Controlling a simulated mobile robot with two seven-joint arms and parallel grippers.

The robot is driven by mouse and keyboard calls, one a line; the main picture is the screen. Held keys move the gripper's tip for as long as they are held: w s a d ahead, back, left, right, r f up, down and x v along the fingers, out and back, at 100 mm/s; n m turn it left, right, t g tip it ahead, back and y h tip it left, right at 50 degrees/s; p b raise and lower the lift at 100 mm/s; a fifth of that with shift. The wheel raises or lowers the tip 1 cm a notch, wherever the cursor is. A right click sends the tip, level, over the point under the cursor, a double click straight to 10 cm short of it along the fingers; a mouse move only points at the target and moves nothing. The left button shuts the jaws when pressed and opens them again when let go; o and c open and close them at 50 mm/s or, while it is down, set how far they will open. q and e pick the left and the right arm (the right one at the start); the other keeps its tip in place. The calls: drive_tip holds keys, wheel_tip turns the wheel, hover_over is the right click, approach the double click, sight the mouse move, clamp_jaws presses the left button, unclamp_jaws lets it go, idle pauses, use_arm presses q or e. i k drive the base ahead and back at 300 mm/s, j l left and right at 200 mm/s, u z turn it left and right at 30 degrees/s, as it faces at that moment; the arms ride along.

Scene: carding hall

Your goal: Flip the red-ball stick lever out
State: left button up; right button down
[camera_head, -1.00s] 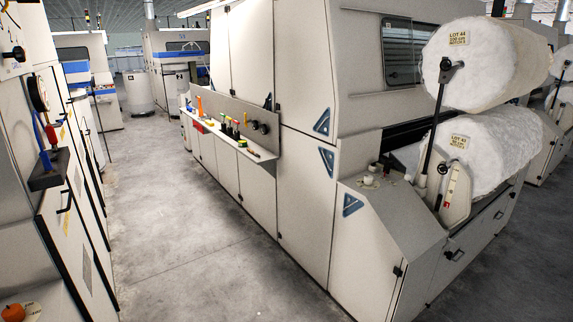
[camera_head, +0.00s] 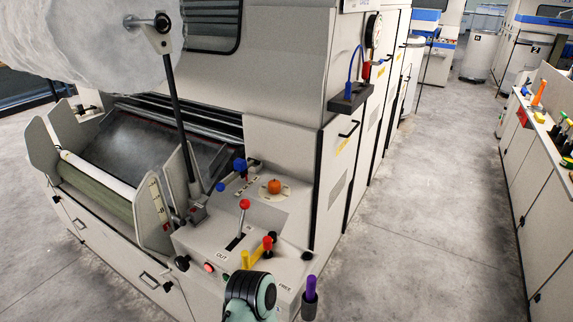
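The red-ball stick lever (camera_head: 244,205) stands on the sloped control top of the carding machine on the left. Its thin shaft rises from a dark slot in the panel, and the stick looks nearly upright. A label reading OUT (camera_head: 222,257) is on the panel's near side, by the near end of the slot. No gripper fingers show. A black and pale-green rounded part at the bottom edge seems to be part of my arm, in front of the panel's near edge.
Close to the lever are an orange knob (camera_head: 274,186), blue knobs (camera_head: 239,165), a yellow handle with a red knob (camera_head: 267,243) and a red push button (camera_head: 209,267). A purple handle (camera_head: 311,288) stands at the near right corner. The aisle floor (camera_head: 420,240) is clear.

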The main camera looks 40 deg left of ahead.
sight(245, 204)
drive_tip(key=i+u, duration=0.1)
drive_tip(key=u, duration=0.3)
drive_tip(key=i+l+u, duration=0.1)
drive_tip(key=u, duration=0.3)
drive_tip(key=i+l+u, duration=0.1)
drive_tip(key=u, duration=0.3)
drive_tip(key=l+u, duration=0.15)
drive_tip(key=u, duration=0.2)
drive_tip(key=i+l+u, duration=0.2)
drive_tip(key=u, duration=0.15)
drive_tip(key=i+l+u, duration=0.15)
drive_tip(key=u, duration=0.25)
drive_tip(key=i+l+u, duration=0.1)
drive_tip(key=l+u, duration=0.25)
